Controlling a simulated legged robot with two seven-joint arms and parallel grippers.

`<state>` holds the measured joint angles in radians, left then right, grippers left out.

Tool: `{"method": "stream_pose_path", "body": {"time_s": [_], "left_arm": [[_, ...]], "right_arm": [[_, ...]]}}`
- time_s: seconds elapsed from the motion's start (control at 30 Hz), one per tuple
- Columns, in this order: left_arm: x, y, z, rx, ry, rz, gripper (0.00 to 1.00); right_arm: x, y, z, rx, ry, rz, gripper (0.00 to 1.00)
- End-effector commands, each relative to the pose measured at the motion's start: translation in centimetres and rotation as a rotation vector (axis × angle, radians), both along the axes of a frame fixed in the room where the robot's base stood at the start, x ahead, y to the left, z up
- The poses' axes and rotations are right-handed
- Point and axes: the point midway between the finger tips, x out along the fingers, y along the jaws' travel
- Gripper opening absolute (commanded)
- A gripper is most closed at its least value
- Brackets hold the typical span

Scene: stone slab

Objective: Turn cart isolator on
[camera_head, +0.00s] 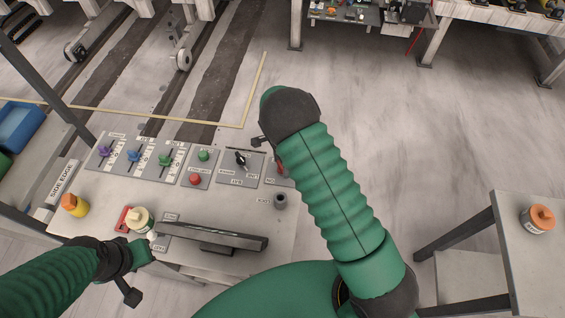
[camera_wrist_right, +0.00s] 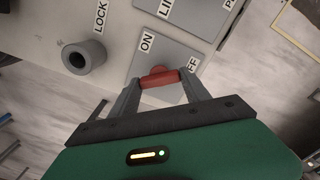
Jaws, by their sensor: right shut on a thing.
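The cart isolator is a red handle (camera_wrist_right: 160,79) on a grey plate (camera_wrist_right: 172,57) with ON and OFF labels in the right wrist view. My right gripper (camera_wrist_right: 160,88) is shut on the red handle, one finger at each side. In the head view a bit of the red handle (camera_head: 281,168) shows at the panel's right end, and my right arm hides the rest. My left gripper (camera_head: 143,254) is low at the left, near a cream-topped bottle (camera_head: 140,219); its fingers are too unclear to judge.
The sloped panel carries coloured levers (camera_head: 134,156), a red button (camera_head: 195,179), a black rotary switch (camera_head: 240,161) and a grey lock cylinder (camera_head: 280,200). A dark bar (camera_head: 212,235) lies in front. An orange-capped bottle (camera_head: 75,205) stands left; a side table (camera_head: 515,245) is at right.

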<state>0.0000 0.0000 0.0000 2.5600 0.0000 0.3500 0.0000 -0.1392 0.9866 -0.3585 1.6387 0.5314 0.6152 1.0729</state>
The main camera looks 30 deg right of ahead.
Motion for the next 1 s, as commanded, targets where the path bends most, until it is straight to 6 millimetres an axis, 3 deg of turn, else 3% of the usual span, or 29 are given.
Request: {"method": "stream_pose_path", "body": {"time_s": [0.5, 1.0], "left_arm": [[0.0, 0.0, 1.2, 0.000, 0.000, 0.000, 0.00], [0.0, 0.0, 1.6, 0.000, 0.000, 0.000, 0.00]], "right_arm": [[0.1, 0.2, 0.1, 0.001, 0.000, -0.448, 0.14], [0.3, 0.2, 0.1, 0.003, -0.003, -0.639, 0.14]]}}
